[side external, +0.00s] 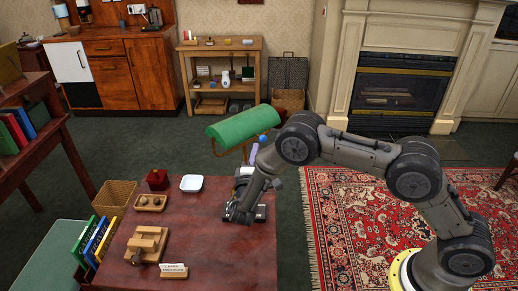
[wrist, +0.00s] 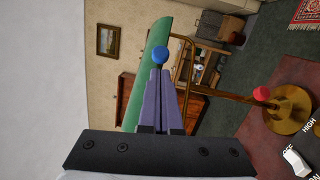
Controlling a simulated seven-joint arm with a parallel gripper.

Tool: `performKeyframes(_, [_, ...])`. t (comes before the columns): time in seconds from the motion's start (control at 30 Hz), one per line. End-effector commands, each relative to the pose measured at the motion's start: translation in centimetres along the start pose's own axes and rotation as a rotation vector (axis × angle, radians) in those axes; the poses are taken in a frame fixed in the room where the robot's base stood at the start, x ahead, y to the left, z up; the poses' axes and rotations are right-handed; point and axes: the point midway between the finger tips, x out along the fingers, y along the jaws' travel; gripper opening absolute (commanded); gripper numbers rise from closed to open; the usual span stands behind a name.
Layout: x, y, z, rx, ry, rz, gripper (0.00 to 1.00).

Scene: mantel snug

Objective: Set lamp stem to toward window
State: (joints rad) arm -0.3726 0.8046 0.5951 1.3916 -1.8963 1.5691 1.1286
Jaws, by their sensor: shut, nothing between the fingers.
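The desk lamp has a long green shade (side external: 240,125), which also shows in the wrist view (wrist: 146,75). Its brass stem (wrist: 225,96) rises from a round brass base (wrist: 290,122) on the desk; the side view hides most of the base behind my arm. A red knob (wrist: 262,94) sits low on the stem. A blue knob (wrist: 160,54) shows beside the shade, just past my fingertips in the wrist view; contact cannot be told. My gripper (wrist: 160,71) is shut and empty, in front of the lamp. A white rocker switch (wrist: 297,162) is near the base, with partly visible lettering.
The wooden desk (side external: 210,245) holds a wooden block device (side external: 147,244), a small placard (side external: 173,270), a white dish (side external: 191,183) and a dark red box (side external: 157,179). Books (side external: 93,240) and a wicker basket (side external: 115,197) stand at its left. The desk's front middle is clear.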

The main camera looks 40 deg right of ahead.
Motion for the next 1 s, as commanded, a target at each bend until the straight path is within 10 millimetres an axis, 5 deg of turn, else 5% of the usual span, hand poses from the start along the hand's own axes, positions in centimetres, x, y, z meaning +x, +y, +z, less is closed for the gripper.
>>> performKeyframes(0.1, [-2.3,0.0,-1.3,-0.001,0.006,0.001,0.0])
performKeyframes(0.4, [-8.5,-0.2,0.4,-0.001,0.005,0.001,0.0])
performKeyframes(0.63, [-11.0,-0.3,1.1,0.0,0.003,0.0,0.0])
performKeyframes(0.77, [-10.3,0.4,1.7,0.016,-0.026,-0.001,0.0])
performKeyframes(0.9, [-7.1,5.6,2.7,0.134,-0.103,0.003,0.0])
performKeyframes(1.0, [-4.2,10.6,5.7,0.241,-0.211,-0.011,0.0])
